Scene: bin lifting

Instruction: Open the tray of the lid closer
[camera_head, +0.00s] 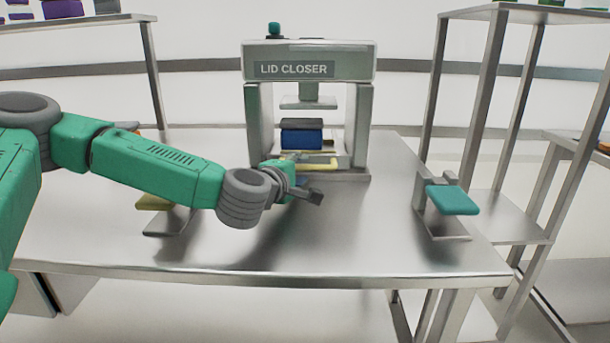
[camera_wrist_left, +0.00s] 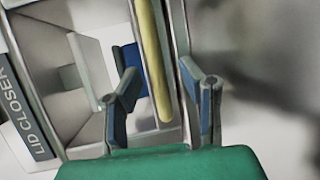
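The lid closer (camera_head: 258,90) stands at the back middle of the table, a grey press with its name on the front. A blue bin with a dark lid (camera_head: 302,137) sits inside it, under the press plate. The tray's yellow handle (camera_head: 321,165) is low at the front of the machine. My left gripper (camera_head: 312,188) is at the handle. In the left wrist view the gripper (camera_wrist_left: 160,78) is open, with the yellow handle (camera_wrist_left: 150,50) running between its two fingers. I cannot tell whether either finger touches it. My right gripper is not in view.
A stand with a teal pad (camera_head: 452,200) is at the table's right. A stand with a yellow pad (camera_head: 153,202) is on the left, partly behind my left arm. Metal shelves flank the table (camera_head: 340,240). The table's front middle is clear.

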